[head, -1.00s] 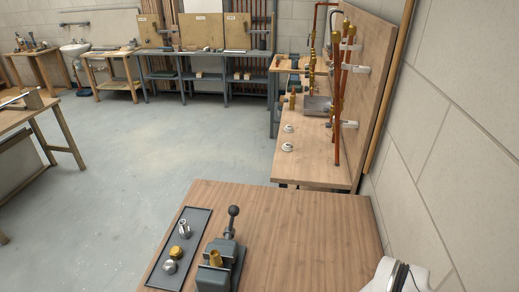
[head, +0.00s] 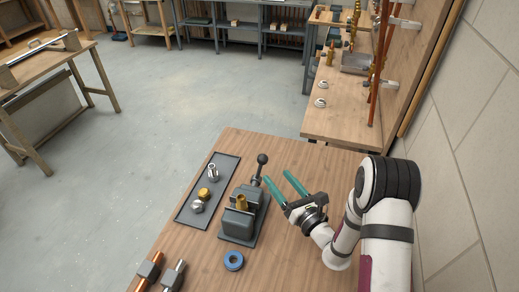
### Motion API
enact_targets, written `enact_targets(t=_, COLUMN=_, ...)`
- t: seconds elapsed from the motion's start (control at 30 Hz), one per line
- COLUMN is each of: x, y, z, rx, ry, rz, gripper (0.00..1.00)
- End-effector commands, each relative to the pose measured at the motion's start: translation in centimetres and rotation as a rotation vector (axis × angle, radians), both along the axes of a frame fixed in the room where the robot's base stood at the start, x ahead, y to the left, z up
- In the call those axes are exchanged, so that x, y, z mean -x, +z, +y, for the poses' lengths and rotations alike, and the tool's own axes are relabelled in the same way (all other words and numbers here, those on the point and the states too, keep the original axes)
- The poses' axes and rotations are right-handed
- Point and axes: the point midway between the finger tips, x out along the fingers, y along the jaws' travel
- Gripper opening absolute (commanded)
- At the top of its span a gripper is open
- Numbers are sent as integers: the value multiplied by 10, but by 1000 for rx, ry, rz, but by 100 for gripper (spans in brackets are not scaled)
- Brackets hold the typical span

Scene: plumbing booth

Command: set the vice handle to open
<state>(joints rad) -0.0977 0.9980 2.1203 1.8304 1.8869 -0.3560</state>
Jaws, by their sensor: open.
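The grey vice (head: 240,220) stands on the wooden bench, with a brass fitting (head: 241,202) upright at its jaws. Its handle (head: 259,168) is a short dark lever with a ball knob, standing nearly upright at the vice's far end. My gripper (head: 277,177) has two teal fingers, spread apart and empty. It is just right of the handle, with the fingers pointing up-left in the head view; the left fingertip appears close to the lever's base. I cannot tell whether they touch.
A dark tray (head: 190,217) with a brass piece and silver fittings lies left of the vice. A blue ring (head: 233,261) lies in front of it, and pipe pieces (head: 149,269) are at the near left. A pipe panel (head: 421,60) stands at the back right.

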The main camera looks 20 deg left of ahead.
Motion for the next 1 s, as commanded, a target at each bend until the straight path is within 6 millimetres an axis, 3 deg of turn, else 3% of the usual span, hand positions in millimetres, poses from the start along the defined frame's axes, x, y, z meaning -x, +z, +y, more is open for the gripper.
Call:
enact_targets(t=0.2, x=-42, y=1, z=46, rx=0, ry=6, rz=-3, gripper=68)
enact_targets(t=0.4, x=-70, y=1, z=75, rx=-2, ry=4, rz=-1, gripper=68)
enact_targets(t=0.6, x=-82, y=1, z=88, rx=0, ry=3, rz=1, gripper=68)
enact_targets(t=0.87, x=-83, y=1, z=89, rx=0, ry=3, rz=1, gripper=68)
enact_targets(t=1.0, x=-83, y=1, z=89, rx=0, ry=3, rz=1, gripper=43)
